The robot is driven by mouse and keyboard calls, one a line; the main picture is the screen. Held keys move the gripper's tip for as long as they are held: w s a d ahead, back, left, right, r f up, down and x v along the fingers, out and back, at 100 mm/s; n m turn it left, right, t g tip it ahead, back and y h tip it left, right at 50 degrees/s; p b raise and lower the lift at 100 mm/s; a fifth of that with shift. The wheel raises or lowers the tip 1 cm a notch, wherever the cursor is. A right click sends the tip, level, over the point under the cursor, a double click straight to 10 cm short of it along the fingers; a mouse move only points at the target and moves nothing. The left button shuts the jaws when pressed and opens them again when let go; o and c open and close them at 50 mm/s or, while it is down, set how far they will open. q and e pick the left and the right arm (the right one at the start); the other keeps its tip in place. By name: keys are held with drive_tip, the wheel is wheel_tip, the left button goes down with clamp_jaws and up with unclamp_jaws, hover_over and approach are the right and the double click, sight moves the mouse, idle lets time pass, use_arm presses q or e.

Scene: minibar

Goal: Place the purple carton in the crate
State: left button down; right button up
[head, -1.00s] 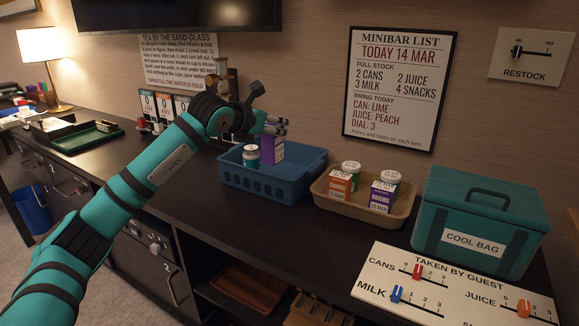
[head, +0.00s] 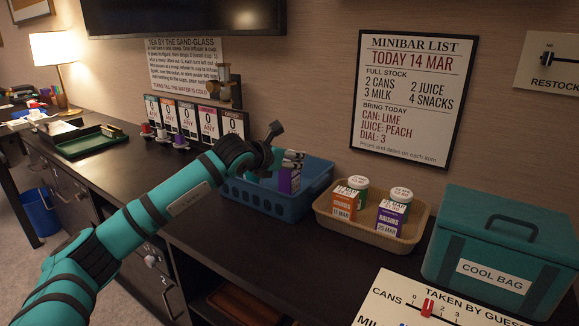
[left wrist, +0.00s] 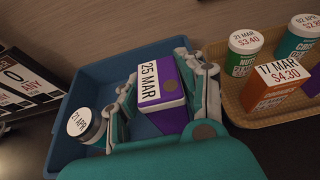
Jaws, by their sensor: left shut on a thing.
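The purple carton (head: 289,180), with a white "25 MAR" top, is between the fingers of my left gripper (head: 289,160). The left wrist view shows the carton (left wrist: 174,121) upright, a finger on each side of it. It is inside the blue crate (head: 288,208), within the walls; whether its base touches the crate floor is hidden. My left gripper (left wrist: 165,92) is shut on it. The crate also shows in the left wrist view (left wrist: 85,82). A jar marked "21 APR" (left wrist: 80,123) stands in the crate left of the gripper. My right gripper is not in view.
A tan tray (head: 372,237) right of the crate holds two lidded tubs, an orange carton (head: 344,203) and another purple carton, "RAISINS" (head: 390,217). A teal cool bag (head: 500,245) stands farther right. Several number cards (head: 195,117) stand to the left.

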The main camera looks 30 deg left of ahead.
use_arm(q)
drive_tip(key=shift+f, duration=0.85)
drive_tip(key=shift+f+b, duration=0.3)
drive_tip(key=shift+b, duration=0.1)
drive_tip(key=shift+f+b, duration=0.25)
drive_tip(key=shift+b, duration=0.05)
drive_tip(key=shift+f, duration=0.1)
drive_tip(key=c, duration=0.8)
unclamp_jaws()
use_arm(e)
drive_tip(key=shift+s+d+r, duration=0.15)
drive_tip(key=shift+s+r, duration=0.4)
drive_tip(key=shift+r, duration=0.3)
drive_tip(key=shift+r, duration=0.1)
